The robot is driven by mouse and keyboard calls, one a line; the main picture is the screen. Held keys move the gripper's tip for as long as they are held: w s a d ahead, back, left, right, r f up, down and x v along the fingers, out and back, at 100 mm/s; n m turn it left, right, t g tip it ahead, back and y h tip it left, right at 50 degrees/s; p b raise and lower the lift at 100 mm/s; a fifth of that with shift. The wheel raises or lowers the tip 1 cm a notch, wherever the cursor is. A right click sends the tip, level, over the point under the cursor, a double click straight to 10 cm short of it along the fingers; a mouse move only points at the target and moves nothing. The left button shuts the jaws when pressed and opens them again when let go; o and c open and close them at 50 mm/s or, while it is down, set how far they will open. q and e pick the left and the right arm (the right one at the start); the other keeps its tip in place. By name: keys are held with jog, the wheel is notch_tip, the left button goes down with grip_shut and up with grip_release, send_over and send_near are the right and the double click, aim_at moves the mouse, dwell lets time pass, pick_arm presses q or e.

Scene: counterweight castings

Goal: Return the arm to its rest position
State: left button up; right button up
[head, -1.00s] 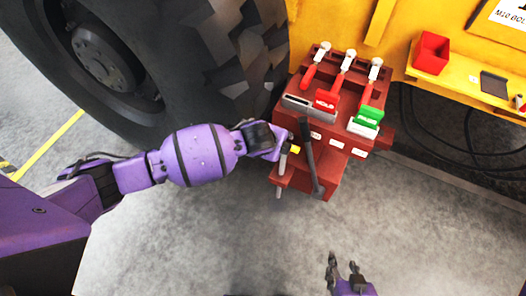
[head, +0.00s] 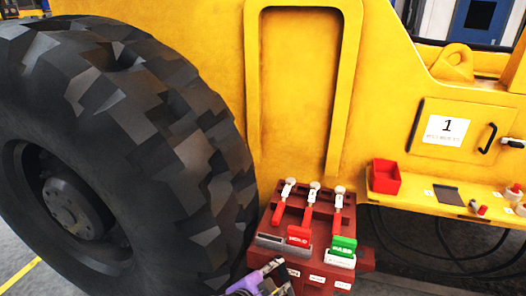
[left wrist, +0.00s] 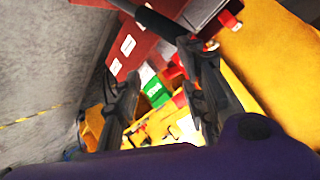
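My left gripper (head: 268,280) shows only in part at the bottom edge of the head view, in front of the red lever stand (head: 318,255). In the left wrist view the two dark fingers of this gripper (left wrist: 160,72) stand apart with nothing seen between their tips. The red stand shows beyond them at the top (left wrist: 134,48). A dark bar (left wrist: 150,20) crosses near the right finger; I cannot tell whether they touch. My right gripper is in neither current view.
A big black tyre (head: 130,130) stands left of the stand. The yellow machine body (head: 300,90) is behind it. A red bin (head: 385,177) sits on the yellow shelf (head: 430,198) at right, above black cables (head: 440,255).

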pick_arm(q)
jog(key=s+a+f+n+y, duration=0.2)
jog(key=s+a+f+n, duration=0.2)
jog(key=s+a, duration=0.3)
jog(key=s+a+f+n+y+p, duration=0.1)
jog(key=s+a+f+n, duration=0.3)
jog(key=s+a, duration=0.4)
jog(key=s+a+f+n+g+y, duration=0.1)
jog(key=s+a+f+n+y, duration=0.2)
jog(key=s, duration=1.3)
jog(key=a+f+n, duration=0.2)
jog(key=a+f, duration=0.1)
jog(key=a, duration=0.2)
pick_arm(e)
jog(key=shift+w+r, duration=0.25)
jog(key=shift+r, duration=0.5)
jog(key=shift+w+a+r, duration=0.15)
jog(key=shift+w+a, duration=0.05)
jog(key=shift+w, duration=0.2)
jog(key=shift+s, duration=0.2)
jog(key=shift+s+d, duration=0.1)
jog(key=shift+s, duration=0.25)
jog(key=shift+w, duration=0.55)
